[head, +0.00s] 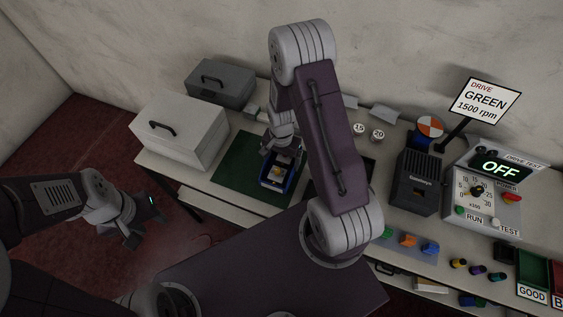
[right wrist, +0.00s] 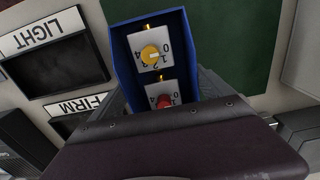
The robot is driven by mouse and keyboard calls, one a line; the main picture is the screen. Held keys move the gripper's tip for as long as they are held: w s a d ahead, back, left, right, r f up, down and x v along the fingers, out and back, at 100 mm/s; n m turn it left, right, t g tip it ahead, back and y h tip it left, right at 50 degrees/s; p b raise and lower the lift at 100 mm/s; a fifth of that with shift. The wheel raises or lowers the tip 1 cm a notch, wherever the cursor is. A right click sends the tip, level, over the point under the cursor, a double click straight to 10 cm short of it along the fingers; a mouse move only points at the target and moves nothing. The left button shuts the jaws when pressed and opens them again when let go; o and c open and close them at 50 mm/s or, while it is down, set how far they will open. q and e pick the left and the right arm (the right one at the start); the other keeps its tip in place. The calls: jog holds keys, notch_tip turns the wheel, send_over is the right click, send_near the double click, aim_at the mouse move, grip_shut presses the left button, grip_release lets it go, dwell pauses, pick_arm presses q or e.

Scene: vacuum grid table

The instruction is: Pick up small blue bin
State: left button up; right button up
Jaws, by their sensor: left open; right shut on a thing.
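The small blue bin (head: 264,183) is at the green mat (head: 238,172) on the table in the head view. My right gripper (head: 284,152) reaches down to it, and the forearm hides part of the surroundings. In the right wrist view the blue bin (right wrist: 122,62) sits between the grey fingers of my right gripper (right wrist: 165,92), which is shut on it. Two white plates lie inside, one with a yellow knob (right wrist: 150,54) and one with a red knob (right wrist: 164,101). I cannot tell whether the bin touches the mat. My left gripper (head: 132,232) is open and empty, left of the table.
A white case (head: 180,130) and a grey case (head: 220,82) stand left of the mat. Dark pads labelled LIGHT (right wrist: 65,62) and FIRM lie beside the bin. A dark box (head: 415,182) and the drive tester reading OFF (head: 498,167) stand right.

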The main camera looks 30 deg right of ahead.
jog(key=r, duration=0.2)
jog(key=shift+s+d+r, duration=0.15)
jog(key=shift+s+r, duration=0.1)
jog(key=shift+r, duration=0.15)
jog(key=s+d+r, duration=0.2)
jog(key=s+r, duration=0.1)
jog(key=s, duration=0.2)
jog(key=s+d+r+b, duration=0.1)
jog(key=s+d+r, duration=0.1)
jog(key=s, duration=0.3)
jog(key=shift+s+d+r, duration=0.15)
jog(key=shift+d+r, duration=0.15)
jog(key=shift+r, duration=0.5)
jog(key=shift+b, duration=0.3)
jog(key=w+a+n, duration=0.2)
jog(key=w+a, duration=0.1)
jog(key=w+a+f+n+b, duration=0.1)
jog(key=w+a+n, duration=0.2)
jog(key=w, duration=0.1)
jog(key=w+a+f+n+b, duration=0.1)
jog(key=w+a+n, duration=0.2)
jog(key=shift+w+f, duration=0.2)
jog(key=shift+w, duration=0.15)
jog(key=shift+d+r+n, duration=0.15)
jog(key=shift+r+n, duration=0.1)
jog(key=shift+n, duration=0.75)
